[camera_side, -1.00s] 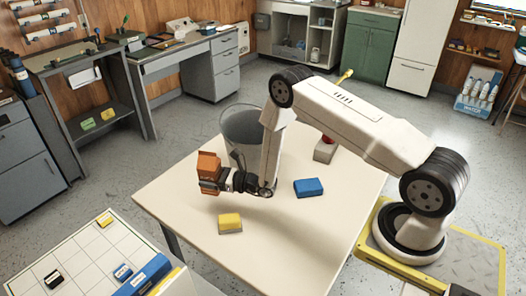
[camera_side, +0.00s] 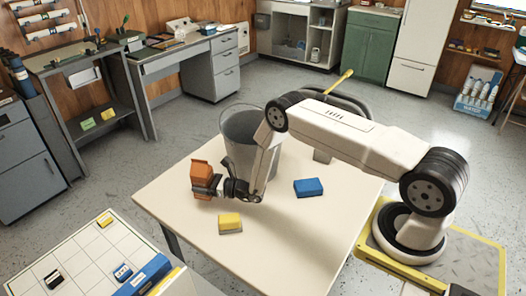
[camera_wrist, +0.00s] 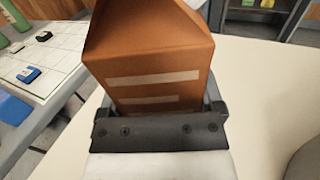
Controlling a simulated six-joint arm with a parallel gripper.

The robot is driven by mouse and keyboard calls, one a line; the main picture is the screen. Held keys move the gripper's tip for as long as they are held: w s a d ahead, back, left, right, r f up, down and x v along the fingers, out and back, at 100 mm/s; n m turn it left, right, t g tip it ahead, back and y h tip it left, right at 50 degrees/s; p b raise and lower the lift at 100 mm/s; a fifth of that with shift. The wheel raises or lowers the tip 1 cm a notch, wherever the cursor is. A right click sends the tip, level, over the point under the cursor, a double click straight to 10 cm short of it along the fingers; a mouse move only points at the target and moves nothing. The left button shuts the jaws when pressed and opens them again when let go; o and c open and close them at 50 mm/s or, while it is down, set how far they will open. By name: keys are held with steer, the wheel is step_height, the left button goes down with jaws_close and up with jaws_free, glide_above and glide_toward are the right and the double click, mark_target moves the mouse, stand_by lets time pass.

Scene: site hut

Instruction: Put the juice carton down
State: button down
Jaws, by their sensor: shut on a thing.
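The orange-brown juice carton (camera_side: 202,178) is upright at the far left part of the cream table (camera_side: 280,255). My gripper (camera_side: 208,187) is shut on it from the right side, low on its body. In the wrist view the carton (camera_wrist: 155,60), with two pale stripes and a gabled top, fills the middle between the fingers of my gripper (camera_wrist: 160,112). The carton's base is at or very near the table top; I cannot tell if it touches.
A yellow block (camera_side: 230,222) lies in front of the gripper and a blue block (camera_side: 308,187) to its right. A grey bucket (camera_side: 238,135) stands behind the arm. A white gridded board (camera_side: 85,255) is at the lower left. The table front is clear.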

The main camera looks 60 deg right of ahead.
steer(key=shift+f, duration=1.5)
steer(key=shift+f, duration=0.15)
jaws_free()
steer(key=v, duration=1.2)
steer(key=shift+d, duration=0.1)
